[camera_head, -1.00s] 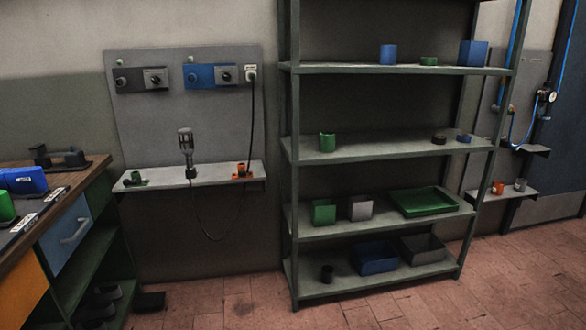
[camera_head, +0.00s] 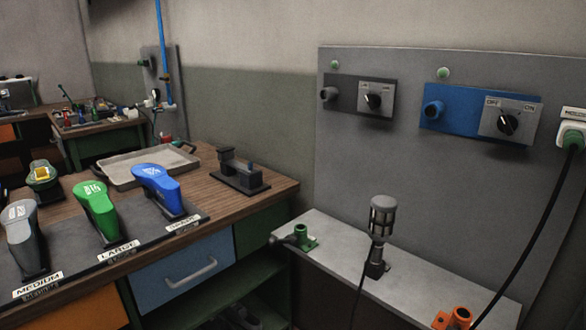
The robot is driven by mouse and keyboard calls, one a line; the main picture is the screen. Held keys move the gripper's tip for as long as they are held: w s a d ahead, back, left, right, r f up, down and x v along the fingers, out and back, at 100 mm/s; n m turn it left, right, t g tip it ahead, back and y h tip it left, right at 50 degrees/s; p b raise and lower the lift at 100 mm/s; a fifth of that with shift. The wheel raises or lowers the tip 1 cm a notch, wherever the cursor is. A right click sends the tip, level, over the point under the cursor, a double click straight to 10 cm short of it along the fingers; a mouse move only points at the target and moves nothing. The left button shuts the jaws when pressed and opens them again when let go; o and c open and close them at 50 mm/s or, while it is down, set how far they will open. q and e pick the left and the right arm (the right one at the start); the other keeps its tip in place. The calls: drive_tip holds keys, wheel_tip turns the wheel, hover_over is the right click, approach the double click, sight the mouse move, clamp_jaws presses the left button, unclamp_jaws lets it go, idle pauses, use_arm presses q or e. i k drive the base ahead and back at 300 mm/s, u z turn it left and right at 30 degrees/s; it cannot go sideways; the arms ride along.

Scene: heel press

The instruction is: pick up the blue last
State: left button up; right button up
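The blue last (camera_head: 158,189) stands on a dark mat at the right end of a row on the wooden workbench, in the left half of the head view. A label that I cannot read clearly lies in front of it. A green last (camera_head: 95,211) stands to its left behind a label reading LARGE. A grey last (camera_head: 22,239) stands further left behind a label reading MEDIUM. Neither of my grippers shows in the view.
A beige tray (camera_head: 149,167) and a black fixture (camera_head: 240,172) stand behind the lasts on the workbench (camera_head: 230,208). To the right, a low shelf (camera_head: 340,250) holds a grey cylindrical tool (camera_head: 379,218) and green and orange holders. A panel with switches (camera_head: 415,170) rises behind it.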

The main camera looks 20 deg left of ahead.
sight(167, 190)
drive_tip(key=u, duration=1.3)
drive_tip(key=i, duration=1.45)
drive_tip(key=u, duration=0.6)
drive_tip(key=k, duration=0.5)
drive_tip(key=u, duration=2.65)
drive_tip(key=k, duration=0.45)
drive_tip(key=z, duration=1.3)
drive_tip(key=i, duration=0.4)
drive_tip(key=z, duration=0.5)
